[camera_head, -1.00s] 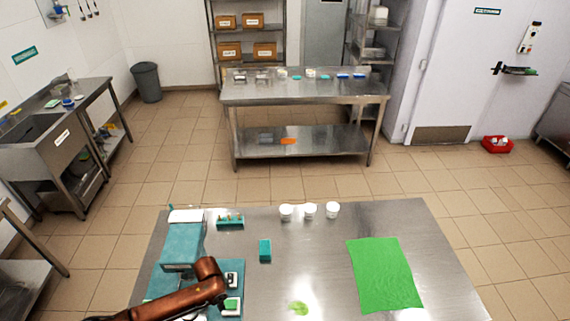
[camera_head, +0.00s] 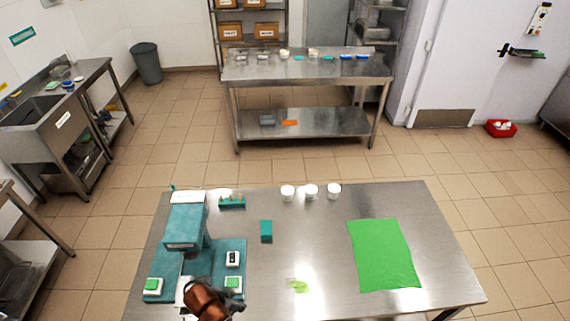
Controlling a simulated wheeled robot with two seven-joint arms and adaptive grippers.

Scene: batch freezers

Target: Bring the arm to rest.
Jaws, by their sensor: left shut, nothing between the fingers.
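My left arm, copper-brown, comes in at the bottom edge. Its end with my left gripper (camera_head: 207,300) is over the front part of the teal machine (camera_head: 186,225) on the near steel table (camera_head: 330,250). Its fingers are hard to make out; the gripper is shut and holds nothing visible. It covers part of the machine's base near a green-topped pad (camera_head: 233,282). My right gripper is not in view.
On the near table are a teal block (camera_head: 266,231), a teal rack (camera_head: 231,202), three white cups (camera_head: 311,191), a green cloth (camera_head: 384,255) and a green smear (camera_head: 299,286). The table's middle is mostly clear. A second steel table (camera_head: 305,68) stands behind.

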